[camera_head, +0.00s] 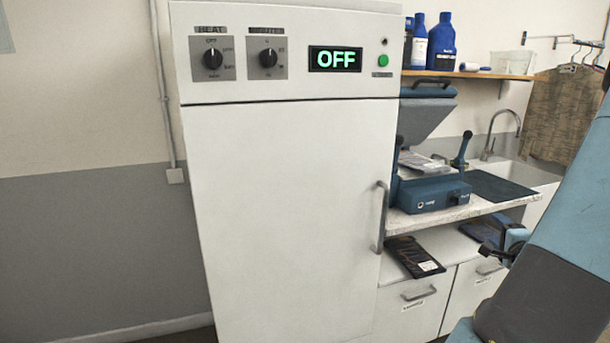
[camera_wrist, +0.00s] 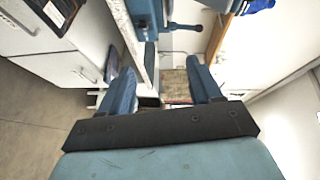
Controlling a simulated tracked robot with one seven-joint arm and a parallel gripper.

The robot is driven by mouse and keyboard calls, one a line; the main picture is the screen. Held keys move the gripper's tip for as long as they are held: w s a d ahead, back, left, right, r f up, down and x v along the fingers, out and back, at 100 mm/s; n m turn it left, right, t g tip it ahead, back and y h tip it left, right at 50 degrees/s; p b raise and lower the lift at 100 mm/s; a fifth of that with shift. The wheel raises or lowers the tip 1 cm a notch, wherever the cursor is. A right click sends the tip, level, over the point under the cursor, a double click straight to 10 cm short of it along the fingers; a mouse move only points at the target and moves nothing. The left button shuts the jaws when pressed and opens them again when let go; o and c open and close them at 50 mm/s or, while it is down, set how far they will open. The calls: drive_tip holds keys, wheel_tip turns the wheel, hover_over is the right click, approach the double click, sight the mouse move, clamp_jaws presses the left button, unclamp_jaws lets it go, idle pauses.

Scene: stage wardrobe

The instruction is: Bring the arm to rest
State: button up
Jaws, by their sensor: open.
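My arm (camera_head: 562,240) rises along the right edge of the head view, blue with a dark band, and hides part of the counter and sink area behind it. My gripper (camera_wrist: 160,82) shows in the wrist view with its two blue fingers wide apart. Nothing is held between the fingers. Beyond them lie the counter edge and a patterned cloth, apart from the fingers as far as I can tell. In the head view the gripper's fingertips cannot be made out.
A tall white cabinet (camera_head: 290,220) with a shut door and a lit OFF display (camera_head: 335,59) fills the middle. To its right are a counter with a blue press (camera_head: 432,190), a bottle shelf (camera_head: 470,74), a sink (camera_head: 530,174) and a hanging garment (camera_head: 560,110). Open wall lies left.

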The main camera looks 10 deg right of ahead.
drive_tip(key=w+a+r+n+g, duration=0.2)
drive_tip(key=a+r+n, duration=0.15)
drive_tip(key=a, duration=0.35)
drive_tip(key=w+a+r+n+g+y, duration=0.1)
drive_tip(key=w+a+r+n+g, duration=0.1)
drive_tip(key=w+a+r+n, duration=0.3)
drive_tip(key=a+r+n+g, duration=0.1)
drive_tip(key=a+n+g, duration=0.15)
drive_tip(key=a, duration=0.55)
drive_tip(key=s+a+r+n+g+y, duration=0.2)
drive_tip(key=s+a+n, duration=0.3)
drive_tip(key=s+a, duration=0.3)
drive_tip(key=s+a+r+n+g+y, duration=0.1)
drive_tip(key=s+a+r+n+y, duration=0.2)
drive_tip(key=s+a, duration=0.6)
drive_tip(key=a+n, duration=0.2)
drive_tip(key=a, duration=0.3)
drive_tip(key=shift+s+r+g+y, duration=0.2)
drive_tip(key=shift+r+g+y, duration=0.05)
drive_tip(key=shift+g+y, duration=0.15)
drive_tip(key=shift+a, duration=0.1)
